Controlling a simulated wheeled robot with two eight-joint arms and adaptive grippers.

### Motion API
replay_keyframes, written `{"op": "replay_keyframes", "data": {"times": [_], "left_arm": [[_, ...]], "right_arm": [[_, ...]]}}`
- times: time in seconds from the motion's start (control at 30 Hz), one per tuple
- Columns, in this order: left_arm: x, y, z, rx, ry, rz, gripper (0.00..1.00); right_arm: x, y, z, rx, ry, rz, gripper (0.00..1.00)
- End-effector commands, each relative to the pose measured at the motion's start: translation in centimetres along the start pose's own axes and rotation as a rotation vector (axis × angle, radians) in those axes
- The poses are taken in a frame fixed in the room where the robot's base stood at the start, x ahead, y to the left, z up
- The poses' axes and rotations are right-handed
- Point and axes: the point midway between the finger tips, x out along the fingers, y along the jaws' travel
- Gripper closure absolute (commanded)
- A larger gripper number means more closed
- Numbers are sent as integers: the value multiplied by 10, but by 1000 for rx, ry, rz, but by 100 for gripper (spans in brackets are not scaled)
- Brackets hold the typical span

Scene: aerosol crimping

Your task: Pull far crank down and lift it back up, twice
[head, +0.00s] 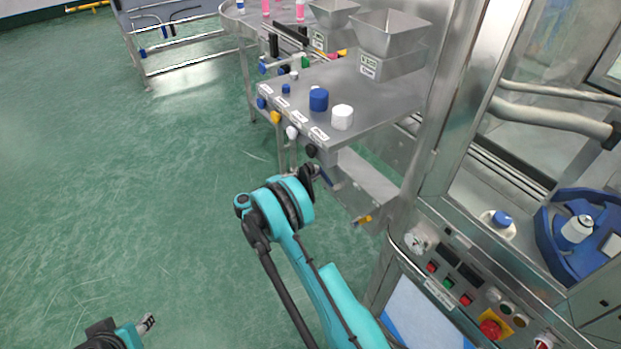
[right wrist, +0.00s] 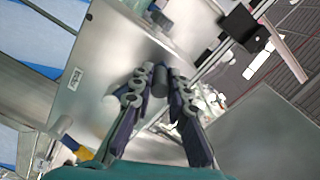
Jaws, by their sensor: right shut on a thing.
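My right gripper (head: 312,172) is beside the front of the steel bench, just below a black knob. In the right wrist view its two dark fingers (right wrist: 160,88) are shut on a dark grey cylindrical handle (right wrist: 160,74), which I take for the far crank's grip. The fingers and my wrist hide most of this crank in the head view. A lever with a yellow end (head: 362,220) sticks out lower and to the right; it also shows in the right wrist view (right wrist: 82,152). My left gripper (head: 147,323) is at the bottom left over the floor, its jaw state unclear.
The steel bench (head: 375,105) carries a blue cap (head: 318,99), a white cap (head: 342,117) and metal hoppers (head: 388,35). Several coloured knobs line its front edge. A control panel (head: 470,285) and a blue fixture (head: 565,255) are at right.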

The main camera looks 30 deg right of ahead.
Motion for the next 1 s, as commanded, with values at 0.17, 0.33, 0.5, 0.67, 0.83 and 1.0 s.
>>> {"op": "replay_keyframes", "data": {"times": [0.17, 0.33, 0.5, 0.67, 0.83, 1.0], "left_arm": [[0, 0, 0, 0, 0, 0, 59], [0, 0, 0, 0, 0, 0, 59], [0, 0, 0, 0, 0, 0, 59], [0, 0, 0, 0, 0, 0, 59], [0, 0, 0, 0, 0, 0, 59], [0, 0, 0, 0, 0, 0, 59]], "right_arm": [[0, -9, -10, 152, 0, -1, 100], [0, -14, -19, 273, 0, -1, 100], [0, -18, -26, 312, 1, -1, 100], [0, -20, -30, 310, 2, -1, 100], [0, -20, -32, 309, 2, -2, 100], [0, -20, -32, 308, 2, -2, 100]]}}
